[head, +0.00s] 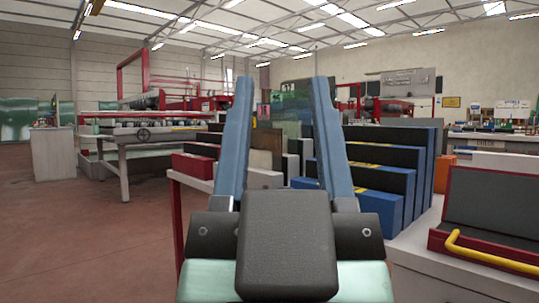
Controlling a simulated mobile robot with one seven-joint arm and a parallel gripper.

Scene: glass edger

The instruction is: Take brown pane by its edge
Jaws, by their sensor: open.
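A small brown pane (266,140) stands upright among other panes in a rack, at mid-distance near the middle of the head view. It appears between my two fingers in the picture but lies well beyond them. Its lower part is partly hidden by a tan-grey piece in front. My gripper (279,82) points forward with its two long blue-grey fingers wide apart. Nothing is between the fingers, and they do not touch the pane.
Black and blue stepped blocks (385,165) stand right of the fingers. A red-framed tray with a yellow handle (490,258) is at the near right. A grey work table (150,137) stands at left. The reddish floor (85,235) at left is clear.

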